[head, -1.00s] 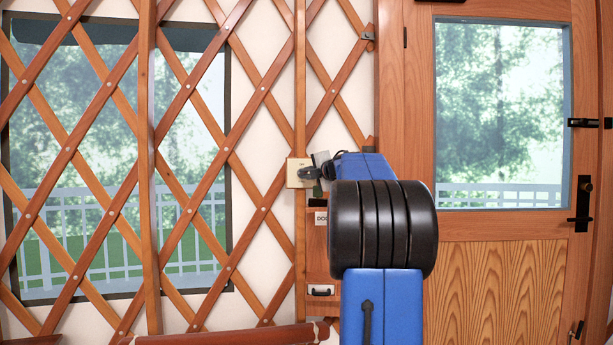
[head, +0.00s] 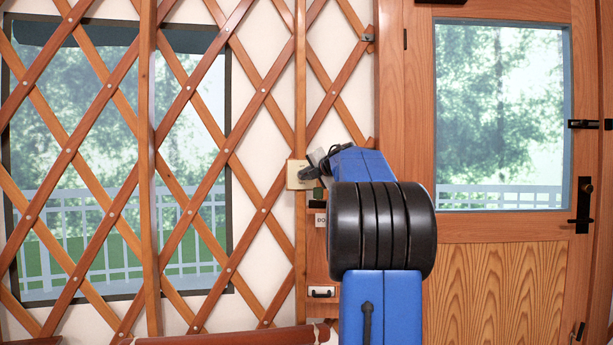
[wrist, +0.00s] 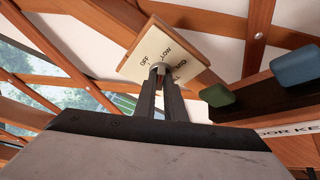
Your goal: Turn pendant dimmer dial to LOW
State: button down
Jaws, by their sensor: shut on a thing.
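The dimmer's cream plate (wrist: 172,52) is on a wooden backing in the wrist view, with OFF, LOW and further, partly hidden words around its dial. The small pale dial (wrist: 157,68) is between my fingertips; its pointer is hard to make out. My gripper (wrist: 159,80) is shut on the dial, its two dark fingers reaching up from the wrist. In the head view the plate (head: 295,175) is on the lattice post, and my gripper (head: 311,174) meets its right side and hides the dial.
Green and blue blocks (wrist: 217,95) (wrist: 296,66) sit on a dark rail right of the plate in the wrist view, above a partly readable label (wrist: 290,130). A wooden door (head: 500,260) is at right in the head view. Lattice and a window fill the left.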

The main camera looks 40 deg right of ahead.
jog(key=c, duration=1.8)
grip_release()
jog(key=shift+f, duration=0.1)
jog(key=shift+c, duration=0.2)
jog(key=v, duration=1.7)
jog(key=shift+s, duration=0.2)
jog(key=shift+a, duration=0.15)
jog(key=w+a+f+m+t+h, duration=0.15)
jog(key=a+m+h, duration=0.25)
jog(key=a+m, duration=0.75)
jog(key=s+a+f+m+g+y, duration=0.1)
jog(key=s+a+f+m+g, duration=0.15)
jog(key=a+f, duration=0.5)
jog(key=s+a+f+m+g+y, duration=0.1)
jog(key=s+a+f+m+g, duration=0.2)
jog(key=f, duration=0.8)
jog(key=s+a+f+m+g+y, duration=0.1)
jog(key=s+a+f+m, duration=0.1)
jog(key=s+a+f, duration=0.45)
jog(key=s+a+f+g+y, duration=0.2)
jog(key=s+a+f, duration=0.4)
jog(key=f, duration=0.4)
jog(key=s+a+f+m+g+y, duration=0.1)
jog(key=s+a+f+g+y, duration=0.2)
jog(key=s+a+f, duration=0.4)
notch_tip(320, 180, down, 4)
jog(key=a, duration=0.2)
jog(key=shift+a, duration=0.3)
